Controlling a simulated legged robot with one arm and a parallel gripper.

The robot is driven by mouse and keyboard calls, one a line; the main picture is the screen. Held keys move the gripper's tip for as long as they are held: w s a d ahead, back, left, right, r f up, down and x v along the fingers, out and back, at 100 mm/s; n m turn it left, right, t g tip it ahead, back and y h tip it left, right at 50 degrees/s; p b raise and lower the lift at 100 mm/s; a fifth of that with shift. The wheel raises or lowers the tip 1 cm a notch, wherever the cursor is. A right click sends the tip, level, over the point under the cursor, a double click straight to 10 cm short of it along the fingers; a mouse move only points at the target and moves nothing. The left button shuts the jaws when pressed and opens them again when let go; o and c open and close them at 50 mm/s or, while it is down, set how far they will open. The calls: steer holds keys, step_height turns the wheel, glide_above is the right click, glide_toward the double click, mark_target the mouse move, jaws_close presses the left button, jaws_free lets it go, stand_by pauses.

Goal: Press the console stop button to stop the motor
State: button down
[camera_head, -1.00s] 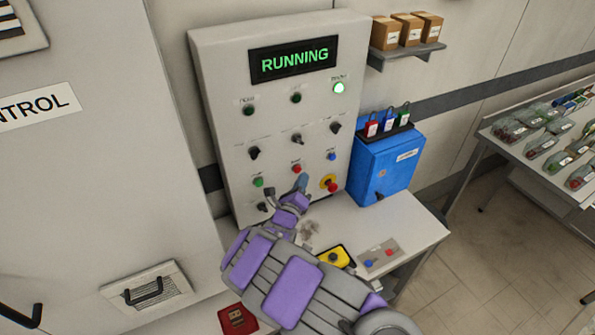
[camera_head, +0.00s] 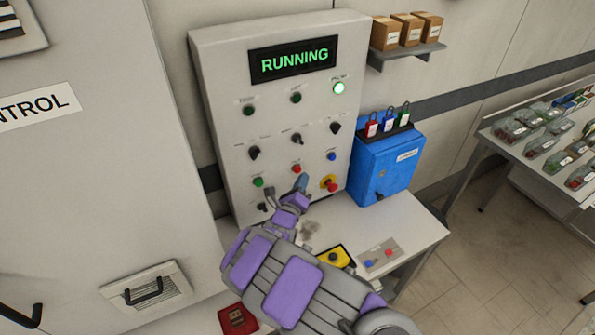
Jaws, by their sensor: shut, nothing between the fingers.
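The grey console (camera_head: 225,85) stands upright against the wall. Its display (camera_head: 293,61) reads RUNNING in green, and a green lamp (camera_head: 339,88) is lit at its upper right. A small red button (camera_head: 296,169) sits in the lower middle, between a green button (camera_head: 257,182) and a blue button (camera_head: 331,156). A red mushroom button on a yellow ring (camera_head: 330,184) is at the lower right. My gripper (camera_head: 301,182) is shut and empty, its tip just below and right of the small red button. I cannot tell whether it touches the panel.
A blue box (camera_head: 384,167) with several padlocks on top stands right of the console. The table (camera_head: 420,226) below holds a yellow box (camera_head: 336,257) and a small grey control plate (camera_head: 379,254). A grey cabinet (camera_head: 100,190) fills the left.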

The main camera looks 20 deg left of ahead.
steer(key=shift+w+a, duration=0.1)
steer(key=shift+w, duration=0.05)
stand_by(0.4)
steer(key=shift+w+a+r, duration=0.1)
steer(key=shift+a, duration=0.1)
steer(key=shift+w+a, duration=0.25)
steer(key=shift+a, duration=0.05)
stand_by(1.1)
steer(key=shift+d, duration=0.1)
steer(key=shift+s+d, duration=0.5)
steer(key=shift+s, duration=0.05)
steer(key=shift+s+d+p, duration=0.7)
steer(key=shift+s+d, duration=0.1)
steer(key=shift+d, duration=0.2)
steer(key=shift+s+d+p, duration=0.65)
steer(key=shift+s+d, duration=0.15)
steer(key=shift+d, duration=0.15)
